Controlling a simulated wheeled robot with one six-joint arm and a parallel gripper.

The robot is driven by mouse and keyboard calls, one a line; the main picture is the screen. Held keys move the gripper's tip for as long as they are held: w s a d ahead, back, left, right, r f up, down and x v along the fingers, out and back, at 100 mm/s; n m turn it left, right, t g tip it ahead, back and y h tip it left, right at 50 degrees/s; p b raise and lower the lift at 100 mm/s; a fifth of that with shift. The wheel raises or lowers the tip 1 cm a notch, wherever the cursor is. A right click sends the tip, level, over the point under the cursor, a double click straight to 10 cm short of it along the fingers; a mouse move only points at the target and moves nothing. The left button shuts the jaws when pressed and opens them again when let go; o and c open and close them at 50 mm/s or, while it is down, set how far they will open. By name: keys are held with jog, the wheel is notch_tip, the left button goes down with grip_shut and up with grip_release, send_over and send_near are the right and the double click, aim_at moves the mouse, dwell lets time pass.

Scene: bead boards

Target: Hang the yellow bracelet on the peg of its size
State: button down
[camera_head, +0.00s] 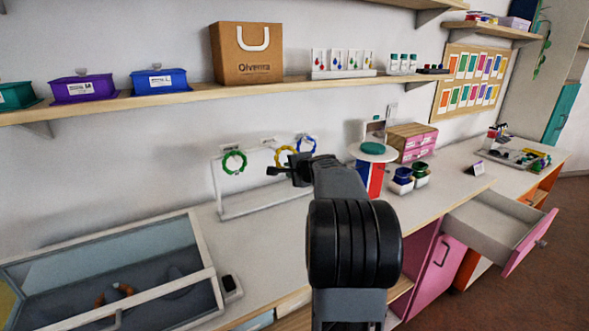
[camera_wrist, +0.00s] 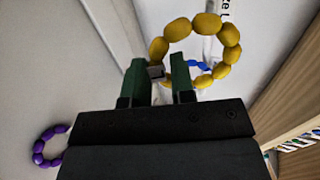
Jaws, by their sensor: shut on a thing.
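The yellow bracelet (camera_head: 281,158), a ring of rounded beads, is at my gripper (camera_head: 273,171) in front of the white rack (camera_head: 257,208). In the wrist view, the yellow bracelet (camera_wrist: 207,24) stands at the tips of my gripper (camera_wrist: 160,74). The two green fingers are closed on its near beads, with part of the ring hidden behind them. I cannot tell whether a peg passes through the yellow ring.
A purple bracelet (camera_wrist: 50,146) shows at the lower left of the wrist view. A round white stand (camera_head: 373,153) and two dark cups are right of the rack. A glass-topped case (camera_head: 110,270) lies at left, and a drawer (camera_head: 495,222) is open at right.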

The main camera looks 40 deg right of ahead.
jog(key=r+p+x, duration=0.1)
jog(key=p+x, duration=0.2)
jog(key=x, duration=0.5)
jog(key=shift+w+r, duration=0.15)
jog(key=shift+w, duration=0.4)
dwell(0.3)
dwell(0.5)
jog(key=c, duration=0.9)
grip_release()
jog(key=shift+r, duration=0.1)
jog(key=b+v, duration=0.2)
jog(key=v, duration=1.1)
jog(key=shift+s, duration=0.45)
